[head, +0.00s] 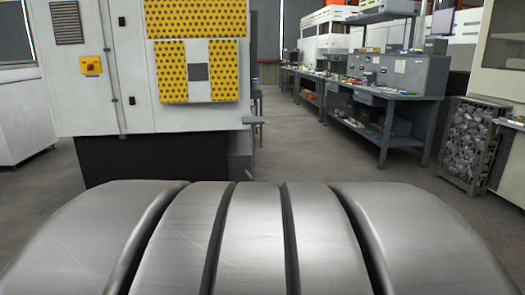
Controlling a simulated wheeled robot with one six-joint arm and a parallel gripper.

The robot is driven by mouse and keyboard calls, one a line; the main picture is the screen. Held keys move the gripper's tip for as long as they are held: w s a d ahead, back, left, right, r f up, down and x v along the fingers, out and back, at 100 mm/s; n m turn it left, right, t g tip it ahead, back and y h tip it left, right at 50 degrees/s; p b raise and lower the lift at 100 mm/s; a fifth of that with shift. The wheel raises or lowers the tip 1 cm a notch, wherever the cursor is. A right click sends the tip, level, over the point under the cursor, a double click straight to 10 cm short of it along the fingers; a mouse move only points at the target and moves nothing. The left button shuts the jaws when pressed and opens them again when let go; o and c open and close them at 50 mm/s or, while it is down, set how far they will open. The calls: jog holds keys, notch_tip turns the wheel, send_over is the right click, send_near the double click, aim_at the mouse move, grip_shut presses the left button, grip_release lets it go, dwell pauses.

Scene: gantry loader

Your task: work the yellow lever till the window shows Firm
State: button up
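No yellow lever can be made out in the head view, and no window with the word Firm is readable. A large white machine cabinet (115,110) stands at the left, a little way off. On its front is a small yellow box with a red knob (91,65). A yellow panel with dark dots (170,75) covers its upper right front, with a plain grey square (198,72) in the middle. My gripper is not in view.
Grey workbenches (385,115) with small items run along the right. A wire cage of metal parts (469,145) stands by a pale cabinet (502,55) at the far right. Open grey floor (310,155) lies between the white machine and the benches.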

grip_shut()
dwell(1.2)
